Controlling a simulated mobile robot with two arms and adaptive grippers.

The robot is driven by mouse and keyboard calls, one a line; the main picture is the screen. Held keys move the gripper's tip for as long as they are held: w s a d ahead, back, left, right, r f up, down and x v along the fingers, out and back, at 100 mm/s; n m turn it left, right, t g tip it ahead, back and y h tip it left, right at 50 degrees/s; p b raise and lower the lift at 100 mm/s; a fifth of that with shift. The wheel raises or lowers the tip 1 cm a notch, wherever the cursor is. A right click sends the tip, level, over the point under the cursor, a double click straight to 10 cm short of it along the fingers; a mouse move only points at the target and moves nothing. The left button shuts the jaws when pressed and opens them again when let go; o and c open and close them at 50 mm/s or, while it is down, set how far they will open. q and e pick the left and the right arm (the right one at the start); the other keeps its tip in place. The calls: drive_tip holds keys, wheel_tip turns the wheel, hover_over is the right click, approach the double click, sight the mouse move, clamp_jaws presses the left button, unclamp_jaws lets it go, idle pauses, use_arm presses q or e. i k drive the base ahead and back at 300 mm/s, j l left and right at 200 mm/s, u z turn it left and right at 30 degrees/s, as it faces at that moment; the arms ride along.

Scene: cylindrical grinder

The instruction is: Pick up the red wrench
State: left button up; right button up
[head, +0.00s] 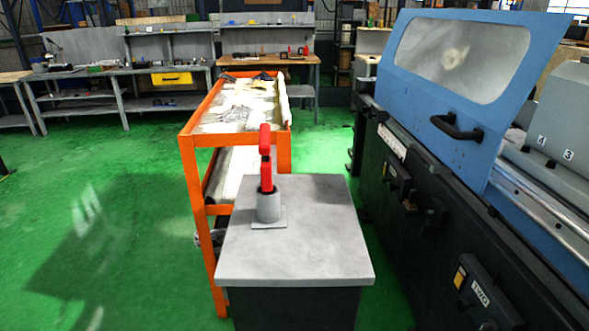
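The red wrench (266,158) stands upright in a grey round holder (269,207) with a flat square base. Its upper part shows above the holder; its lower end is hidden inside. The holder stands on the grey top of a dark cabinet (320,255), toward the left back of that top. Neither my left nor my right gripper shows in the head view.
An orange cart (187,163) with papers on it stands just behind and left of the cabinet. A blue and black grinder (455,75) stands close on the right. Workbenches (165,70) line the back. Green floor (100,225) is clear on the left.

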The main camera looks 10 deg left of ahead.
sight(264, 133)
drive_tip(key=u, duration=0.35)
drive_tip(key=j+z, duration=0.25)
drive_tip(key=z, duration=0.15)
drive_tip(key=j+z, duration=0.55)
drive_tip(key=z, duration=0.2)
drive_tip(key=j, duration=0.45)
drive_tip(key=k+j+z, duration=0.15)
drive_tip(key=j, duration=0.25)
drive_tip(key=k+j, duration=0.1)
drive_tip(key=j, duration=0.35)
drive_tip(key=j+z, duration=0.15)
drive_tip(key=j, duration=0.25)
drive_tip(key=k+j, duration=0.2)
drive_tip(key=j, duration=0.25)
drive_tip(key=z, duration=1.45)
drive_tip(key=i+j, duration=0.25)
drive_tip(key=i, duration=0.2)
drive_tip(key=i+j+z, duration=0.1)
drive_tip(key=i, duration=0.3)
drive_tip(key=j, duration=0.1)
